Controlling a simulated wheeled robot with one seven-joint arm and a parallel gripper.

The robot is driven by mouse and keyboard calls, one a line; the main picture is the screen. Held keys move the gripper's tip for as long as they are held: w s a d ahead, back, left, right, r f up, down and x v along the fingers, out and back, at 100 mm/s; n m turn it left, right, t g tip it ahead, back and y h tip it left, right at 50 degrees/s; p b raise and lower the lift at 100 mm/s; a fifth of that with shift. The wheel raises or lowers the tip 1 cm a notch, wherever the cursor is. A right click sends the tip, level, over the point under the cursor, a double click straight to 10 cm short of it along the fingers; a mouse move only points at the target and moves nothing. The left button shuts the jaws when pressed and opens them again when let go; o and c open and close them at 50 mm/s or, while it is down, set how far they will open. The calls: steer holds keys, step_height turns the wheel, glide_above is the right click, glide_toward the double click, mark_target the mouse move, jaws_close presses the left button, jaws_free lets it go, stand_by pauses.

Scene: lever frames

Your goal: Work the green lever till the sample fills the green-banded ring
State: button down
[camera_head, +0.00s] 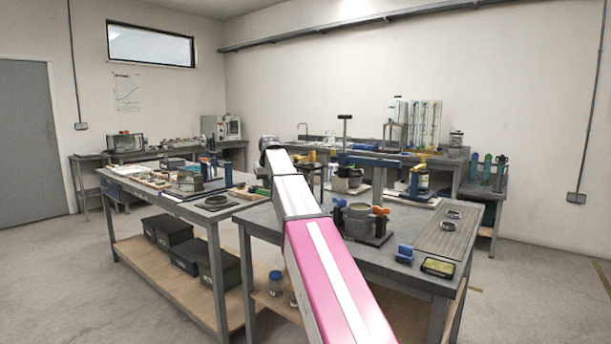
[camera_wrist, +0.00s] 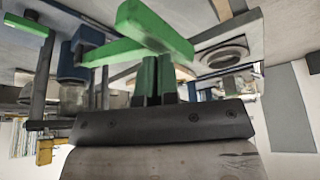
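In the wrist view a green lever (camera_wrist: 150,25) shows at the top, with a thick green block and a thinner green bar running left to a blue post. My gripper (camera_wrist: 158,72) is right at the block; its fingertips are hidden by the green parts. The fingers look close together, but I cannot tell whether they grip the lever. A pale round ring (camera_wrist: 225,54) lies right of the lever on a grey plate; I see no green band on it, and no sample is clear. In the head view my arm hides the gripper and lever.
A left bench holds a dark dish (camera_head: 216,202) and blue-posted apparatus. Floor is clear at right.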

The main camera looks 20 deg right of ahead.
steer(key=shift+s+a+f, duration=0.1)
steer(key=shift+f, duration=0.95)
steer(key=shift+s+a+f, duration=0.1)
steer(key=shift+f, duration=0.95)
steer(key=shift+r, duration=0.1)
step_height(320, 180, up, 14)
steer(key=w+d, duration=0.1)
steer(key=shift+w+d+r, duration=0.15)
steer(key=shift+d+r, duration=0.1)
steer(key=shift+d, duration=0.05)
steer(key=shift+r, duration=0.25)
steer(key=shift+s+a+r, duration=0.2)
steer(key=shift+r, duration=0.25)
steer(key=shift+f, duration=0.1)
glide_above(266, 192)
steer(key=w+d, duration=0.1)
steer(key=w, duration=0.1)
steer(key=shift+w+d+f, duration=0.1)
steer(key=shift+d+f, duration=0.05)
steer(key=shift+f, duration=3.05)
